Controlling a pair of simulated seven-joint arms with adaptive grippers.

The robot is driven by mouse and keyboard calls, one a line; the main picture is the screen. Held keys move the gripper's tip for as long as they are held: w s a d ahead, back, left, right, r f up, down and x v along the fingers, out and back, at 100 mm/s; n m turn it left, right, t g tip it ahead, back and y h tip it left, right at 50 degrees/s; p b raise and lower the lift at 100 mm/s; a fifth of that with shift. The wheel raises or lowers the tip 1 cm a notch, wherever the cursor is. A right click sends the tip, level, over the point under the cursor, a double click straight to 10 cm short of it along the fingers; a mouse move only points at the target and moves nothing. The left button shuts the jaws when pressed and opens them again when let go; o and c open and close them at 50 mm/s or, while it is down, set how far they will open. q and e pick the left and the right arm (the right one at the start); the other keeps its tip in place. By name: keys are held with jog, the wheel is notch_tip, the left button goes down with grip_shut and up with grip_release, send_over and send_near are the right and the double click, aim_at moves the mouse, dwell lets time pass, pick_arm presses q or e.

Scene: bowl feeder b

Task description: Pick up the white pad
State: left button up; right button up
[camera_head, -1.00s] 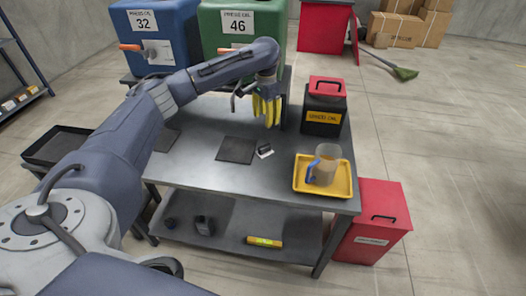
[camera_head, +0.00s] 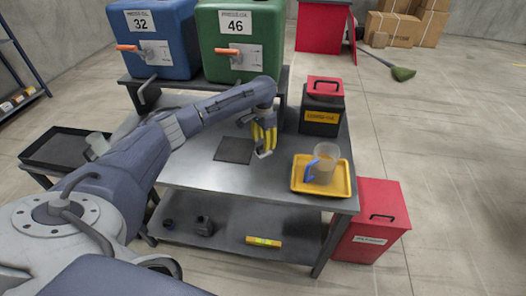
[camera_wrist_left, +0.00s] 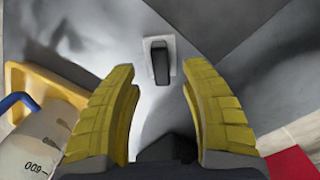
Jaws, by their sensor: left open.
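The white pad (camera_head: 263,155) is a small white square with a dark upright piece on it, lying on the grey table. In the left wrist view the pad (camera_wrist_left: 148,46) is ahead of the fingertips, with its dark piece between their lines. My left gripper (camera_head: 265,143) has yellow fingers pointing down just above the pad and partly hides it in the head view. In the left wrist view the gripper (camera_wrist_left: 159,75) is open, its fingers spread apart and empty. My right gripper is not in view.
A dark square mat (camera_head: 234,150) lies left of the pad. A yellow tray (camera_head: 343,187) holds a measuring jug (camera_head: 326,165) to the right. A black can with a red lid (camera_head: 322,117) stands behind. Blue (camera_head: 160,50) and green (camera_head: 240,52) drums stand at the back.

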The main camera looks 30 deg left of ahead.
aim_at(260, 153)
pick_arm(q)
jog(key=shift+a+f, duration=0.1)
jog(key=shift+f, duration=1.85)
jog(key=shift+o, duration=0.2)
grip_shut()
